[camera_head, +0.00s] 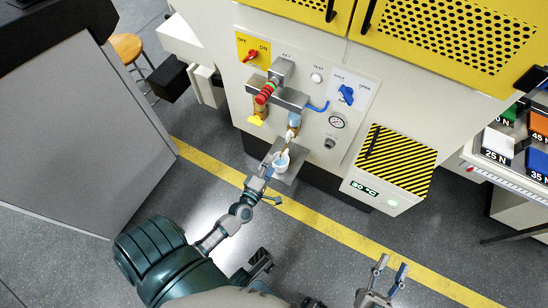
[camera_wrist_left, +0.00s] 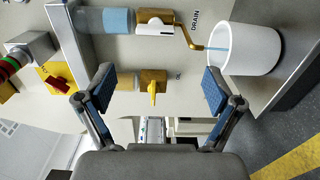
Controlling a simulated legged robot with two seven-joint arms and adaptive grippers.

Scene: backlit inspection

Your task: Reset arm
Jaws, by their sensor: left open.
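My left gripper (camera_head: 275,178) is open and empty, close in front of the machine's tap area. In the left wrist view its two blue-padded fingers (camera_wrist_left: 157,90) are spread wide with nothing between them. A white cup (camera_head: 281,162) stands just beyond it on a small metal shelf (camera_head: 290,170). The cup (camera_wrist_left: 240,52) lies to the right of the fingers in the left wrist view, apart from them. A brass spout (camera_wrist_left: 186,38) marked DRAIN points at the cup, with a blue stream at its mouth. My right gripper (camera_head: 391,267) is open and empty over the floor at lower right.
A striped box (camera_head: 396,158) juts out at right. A grey cabinet (camera_head: 80,130) stands at left. Floor in front is clear.

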